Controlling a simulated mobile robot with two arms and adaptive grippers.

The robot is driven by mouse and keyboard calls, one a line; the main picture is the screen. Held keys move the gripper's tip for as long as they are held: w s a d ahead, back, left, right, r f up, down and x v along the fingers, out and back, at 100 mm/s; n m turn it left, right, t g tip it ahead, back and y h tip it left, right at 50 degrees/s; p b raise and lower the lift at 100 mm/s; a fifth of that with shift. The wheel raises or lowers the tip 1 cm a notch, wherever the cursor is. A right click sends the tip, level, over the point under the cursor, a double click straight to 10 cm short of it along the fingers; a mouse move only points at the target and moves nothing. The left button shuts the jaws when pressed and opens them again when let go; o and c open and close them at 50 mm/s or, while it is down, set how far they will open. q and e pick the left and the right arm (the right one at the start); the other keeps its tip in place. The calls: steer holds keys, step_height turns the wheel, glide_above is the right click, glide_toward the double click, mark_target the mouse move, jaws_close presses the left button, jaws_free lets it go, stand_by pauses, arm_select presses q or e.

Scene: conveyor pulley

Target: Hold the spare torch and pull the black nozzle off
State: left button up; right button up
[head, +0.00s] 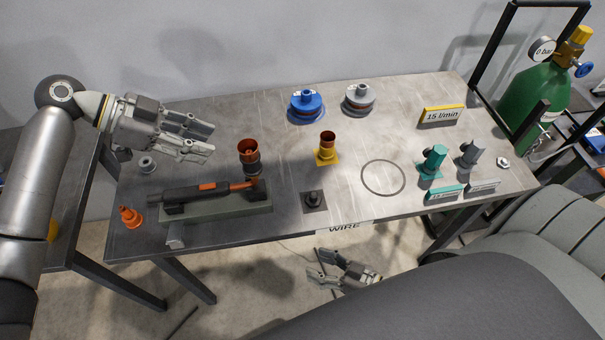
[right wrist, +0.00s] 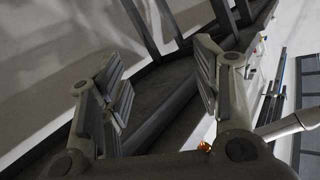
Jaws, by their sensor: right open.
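The spare torch (head: 215,188), black with orange parts, lies on a grey stand (head: 225,208) at the left of the table. At its right end, a dark nozzle (head: 249,163) with a copper-coloured opening stands upright, apparently on the torch's neck. My left gripper (head: 211,142) is open and empty, above and behind the torch, with its fingers pointing right toward the nozzle. My right gripper (head: 325,268) is open and empty, low in front of the table's front edge. Its two fingers (right wrist: 165,95) show apart in the right wrist view, with nothing between them.
A black square base with a peg (head: 314,200) sits at the table's front. A yellow holder (head: 327,152), blue spool (head: 306,105), grey spool (head: 359,98), teal piece (head: 433,160) and grey piece (head: 470,153) stand around. An orange cone (head: 130,217) is at left.

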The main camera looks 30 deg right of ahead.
steer(key=s+a+r+n+g+y, duration=0.1)
steer(key=a+r+y, duration=0.1)
steer(key=r+y, duration=0.3)
steer(key=s+a+r+n+y, duration=0.1)
steer(key=a+r+n+y, duration=0.1)
steer(key=r, duration=0.6)
steer(key=w+d+r+n+g+y, duration=0.25)
steer(key=w+r, duration=0.25)
steer(key=r, duration=0.4)
steer(key=n+h, duration=0.3)
glide_toward(257, 184)
steer(key=shift+y, duration=0.25)
steer(key=x, duration=0.3)
steer(key=r+x, duration=0.1)
steer(key=x, duration=0.3)
steer(key=r+x, duration=0.1)
steer(key=x, duration=0.2)
steer(key=shift+w, duration=0.45)
steer(key=c, duration=0.9)
steer(key=shift+o, duration=0.2)
jaws_close()
